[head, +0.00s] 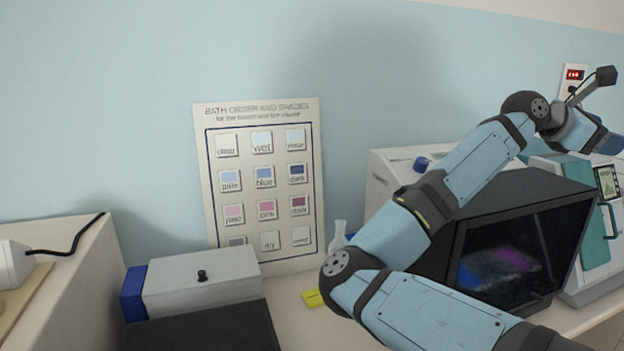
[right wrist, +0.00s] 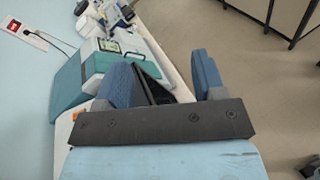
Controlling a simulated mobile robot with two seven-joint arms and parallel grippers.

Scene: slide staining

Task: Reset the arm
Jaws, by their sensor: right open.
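My right arm (head: 405,235) comes in from the lower right of the head view, bends at an elbow and rises to the upper right. Its gripper end is at the right edge, in front of the wall, and its fingertips cannot be made out there. In the right wrist view my right gripper (right wrist: 164,68) shows two blue finger pads spread wide apart with nothing between them. The teal and white machine (right wrist: 97,65) is behind and left of the fingers. My left gripper is not in view.
A black box with a dark window (head: 510,250) stands behind my right forearm. A bath-order chart (head: 262,185) leans on the wall. A grey box (head: 200,283), a small flask (head: 338,237) and a yellow item (head: 312,298) are on the bench. Open floor (right wrist: 235,60) lies to the right in the wrist view.

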